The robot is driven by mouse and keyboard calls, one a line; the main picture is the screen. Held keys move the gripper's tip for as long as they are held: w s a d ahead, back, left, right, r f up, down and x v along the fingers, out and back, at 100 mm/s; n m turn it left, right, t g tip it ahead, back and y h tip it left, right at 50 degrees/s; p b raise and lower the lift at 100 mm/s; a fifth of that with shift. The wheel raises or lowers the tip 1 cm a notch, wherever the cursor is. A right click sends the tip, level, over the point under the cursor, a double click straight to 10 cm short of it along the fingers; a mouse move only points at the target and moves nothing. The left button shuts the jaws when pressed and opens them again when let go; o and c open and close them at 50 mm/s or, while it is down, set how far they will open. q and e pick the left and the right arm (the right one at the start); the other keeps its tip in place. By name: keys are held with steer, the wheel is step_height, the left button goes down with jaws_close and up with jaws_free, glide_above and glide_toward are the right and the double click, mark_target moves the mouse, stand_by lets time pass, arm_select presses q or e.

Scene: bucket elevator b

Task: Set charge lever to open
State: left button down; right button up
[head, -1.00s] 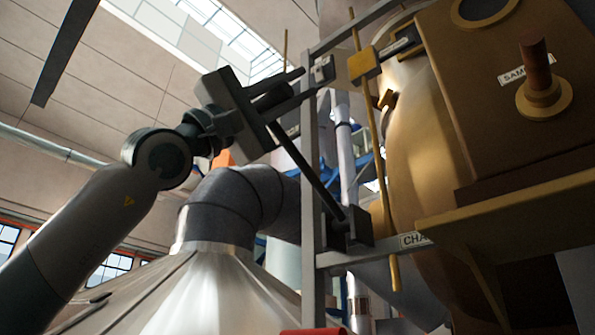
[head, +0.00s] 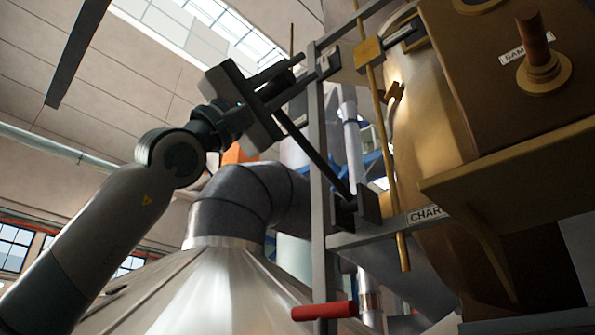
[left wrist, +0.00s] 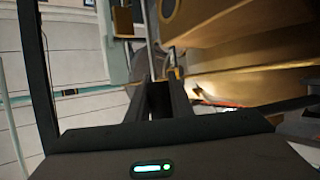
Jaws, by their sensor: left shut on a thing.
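The charge lever (head: 318,162) is a thin dark rod. It rises up and left from a black pivot block (head: 356,209) on the grey frame, beside a partly visible label starting "CHAR" (head: 427,215). My left gripper (head: 312,66) is at the lever's upper end and shut on it, with the dark fingers pointing up and right. The gripped part is mostly hidden by the palm and fingers. In the left wrist view the dark fingers (left wrist: 161,100) stand close together. My right gripper is in neither view.
A grey upright post (head: 318,180) stands close by the fingertips. A yellow rod (head: 383,150) and brass vessel (head: 440,130) are to the right. A red handle (head: 325,310) sits below. A metal cone with a bent duct (head: 235,205) lies beneath my arm.

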arm_select(q)
steer(key=shift+d+f, duration=0.25)
steer(key=shift+f, duration=0.1)
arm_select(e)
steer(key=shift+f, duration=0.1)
arm_select(q)
steer(key=c, duration=1.9)
jaws_free()
steer(key=o, duration=0.3)
steer(key=shift+a, duration=0.15)
steer(key=shift+o, duration=0.2)
steer(key=shift+r, duration=0.1)
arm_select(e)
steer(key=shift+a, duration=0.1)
arm_select(q)
steer(key=shift+a, duration=0.1)
